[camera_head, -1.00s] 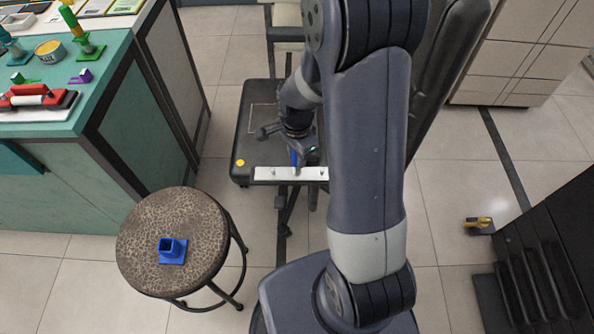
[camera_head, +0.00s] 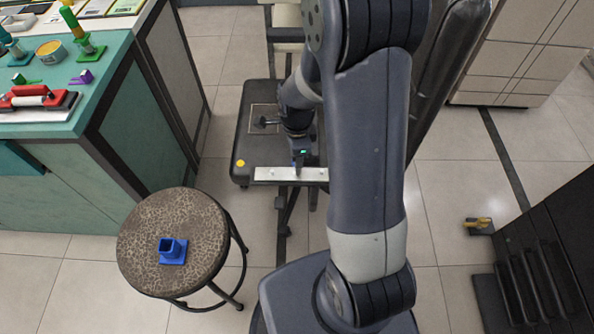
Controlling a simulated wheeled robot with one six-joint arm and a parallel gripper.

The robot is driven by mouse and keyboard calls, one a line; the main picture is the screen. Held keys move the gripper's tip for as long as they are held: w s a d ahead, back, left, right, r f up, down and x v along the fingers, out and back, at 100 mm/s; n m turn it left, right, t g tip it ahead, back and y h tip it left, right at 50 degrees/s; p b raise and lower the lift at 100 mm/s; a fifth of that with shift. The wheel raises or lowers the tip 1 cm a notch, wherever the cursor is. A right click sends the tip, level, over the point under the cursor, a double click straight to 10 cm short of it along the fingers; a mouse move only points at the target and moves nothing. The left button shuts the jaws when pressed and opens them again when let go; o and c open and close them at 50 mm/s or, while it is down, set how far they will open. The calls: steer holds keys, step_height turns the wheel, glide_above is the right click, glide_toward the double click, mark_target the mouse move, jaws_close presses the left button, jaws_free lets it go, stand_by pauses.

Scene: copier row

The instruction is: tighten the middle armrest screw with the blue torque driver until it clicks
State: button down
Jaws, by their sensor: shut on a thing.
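The white metal strip (camera_head: 268,174) with screws lies along the near edge of the dark chair seat (camera_head: 250,148). My gripper (camera_head: 299,158) is shut on the blue torque driver (camera_head: 298,164) above the middle of this strip. Only a little blue shows below the jaws. The driver's tip appears to be at the strip's middle screw, but the screw is hidden and I cannot tell whether they touch. A small green light shows on or next to the gripper. The blue square holder (camera_head: 172,251) stands empty on the round stool.
The patterned stool (camera_head: 140,235) stands front left. A teal counter (camera_head: 110,75) at left carries a yellow-handled tool (camera_head: 70,18) in a green stand and a red tray (camera_head: 40,98). A dark cabinet (camera_head: 560,240) is at right, with a yellow-topped object (camera_head: 479,225) on the floor.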

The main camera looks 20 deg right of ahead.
steer(key=shift+r+p, duration=1.7)
steer(key=shift+r, duration=0.65)
